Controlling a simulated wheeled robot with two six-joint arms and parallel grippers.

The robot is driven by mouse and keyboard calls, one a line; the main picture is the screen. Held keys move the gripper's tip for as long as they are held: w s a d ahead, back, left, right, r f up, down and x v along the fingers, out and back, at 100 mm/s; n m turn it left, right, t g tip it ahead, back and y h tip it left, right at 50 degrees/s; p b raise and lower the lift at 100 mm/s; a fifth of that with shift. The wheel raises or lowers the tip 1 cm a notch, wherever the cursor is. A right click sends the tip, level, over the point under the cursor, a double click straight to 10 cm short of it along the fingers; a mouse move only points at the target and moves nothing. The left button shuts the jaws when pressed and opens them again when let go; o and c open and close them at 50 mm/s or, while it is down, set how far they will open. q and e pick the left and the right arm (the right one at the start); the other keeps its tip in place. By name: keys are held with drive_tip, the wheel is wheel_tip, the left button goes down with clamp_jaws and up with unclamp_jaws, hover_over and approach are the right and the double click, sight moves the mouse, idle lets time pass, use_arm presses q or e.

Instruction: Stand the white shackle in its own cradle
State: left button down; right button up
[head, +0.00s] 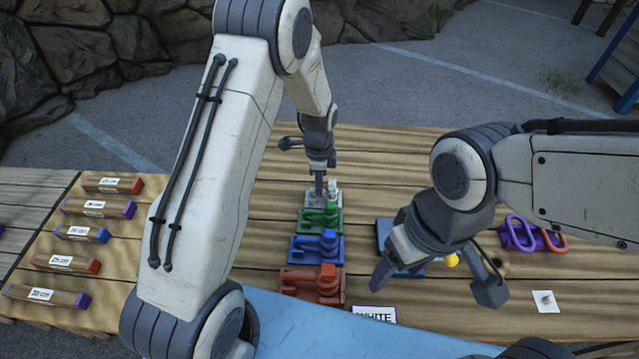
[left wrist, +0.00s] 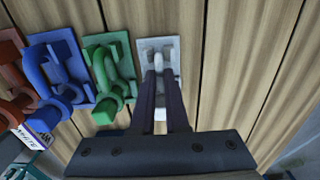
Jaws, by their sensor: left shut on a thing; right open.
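The white cradle (head: 311,200) is at the far end of a row of coloured cradles; its pale plate also shows in the left wrist view (left wrist: 173,45). My left gripper (head: 319,190) points down over it and is shut on the white shackle (left wrist: 159,66). The shackle is at the plate, partly hidden between the fingers; I cannot tell whether it is seated. A white part (head: 332,187) shows beside the fingers in the head view. My right gripper (head: 436,282) is open and apart from this row, low over the table at the right.
Green (head: 318,220), blue (head: 315,248) and red (head: 312,284) cradles with matching shackles stand nearer in the row. A card reading WHITE (head: 374,314) lies in front. Purple and orange shackles (head: 520,235) sit at right. Labelled blocks (head: 80,234) line the left. Wood right of the white cradle is clear.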

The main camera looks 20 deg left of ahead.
use_arm(q)
drive_tip(key=shift+f, duration=0.4)
idle(0.3)
drive_tip(key=c, duration=0.8)
unclamp_jaws()
drive_tip(key=shift+c, duration=0.2)
